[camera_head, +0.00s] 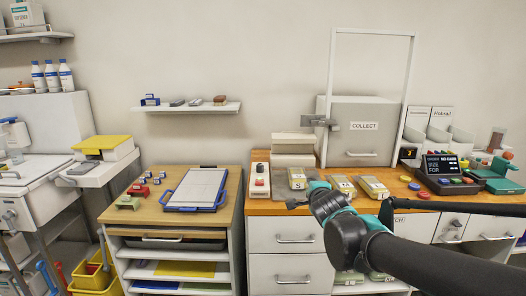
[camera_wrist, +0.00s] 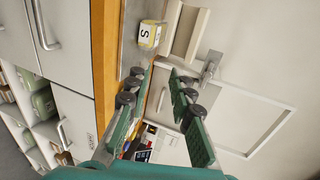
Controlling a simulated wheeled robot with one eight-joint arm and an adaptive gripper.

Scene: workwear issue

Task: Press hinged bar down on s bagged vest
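The S bagged vest (camera_head: 297,178) is a clear bag with a yellow-green edge and a white S label. A thin white frame (camera_head: 372,32) stands upright above the COLLECT box. My gripper (camera_head: 299,197) is near the counter's front edge, by the bag. Its fingers (camera_wrist: 158,74) are apart with nothing between them.
Two more labelled bags (camera_head: 342,186) lie to the right of the S bag. A red-buttoned control box (camera_head: 260,181) stands at its left. The COLLECT box (camera_head: 363,140) with a grey bracket (camera_head: 320,121) is behind. A dark size display (camera_head: 446,170) stands at right.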

